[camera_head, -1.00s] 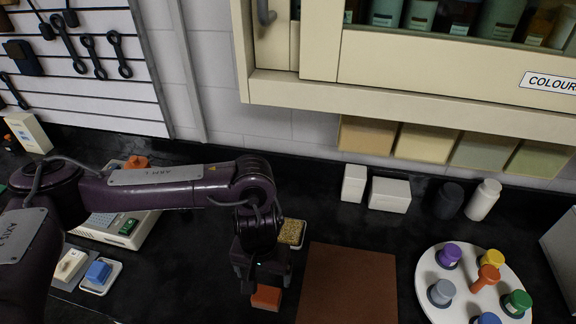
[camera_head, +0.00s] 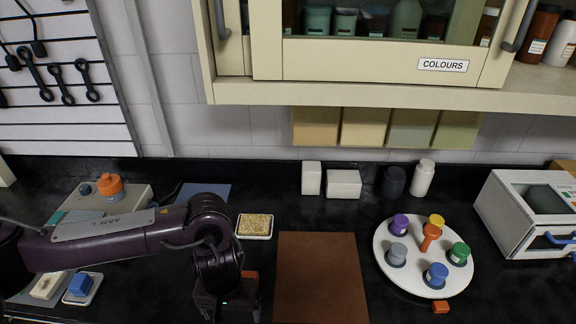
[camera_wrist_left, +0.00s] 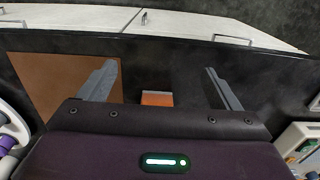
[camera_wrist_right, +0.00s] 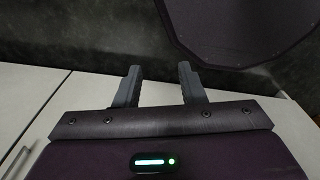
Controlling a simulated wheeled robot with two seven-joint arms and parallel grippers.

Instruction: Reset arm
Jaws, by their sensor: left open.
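My left gripper (camera_head: 226,306) points down over the black counter, just left of the brown mat (camera_head: 318,275). In the left wrist view its two fingers (camera_wrist_left: 163,90) are wide apart. An orange block (camera_wrist_left: 157,99) with a pale edge shows in the gap, not gripped. In the head view an orange block (camera_head: 250,274) is partly hidden behind the gripper. My right gripper (camera_wrist_right: 159,88) shows only in its wrist view. Its fingers are apart with a narrow empty gap, and pale cabinet fronts and dark floor lie beyond.
A white round tray (camera_head: 408,285) holds several coloured-lid jars. A granule dish (camera_head: 241,234) is behind the gripper; a dish with a blue block (camera_head: 80,285) is left. A small orange block (camera_head: 440,307) lies near the round tray. A white box (camera_head: 505,225) stands right. A cabinet (camera_head: 400,95) overhangs.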

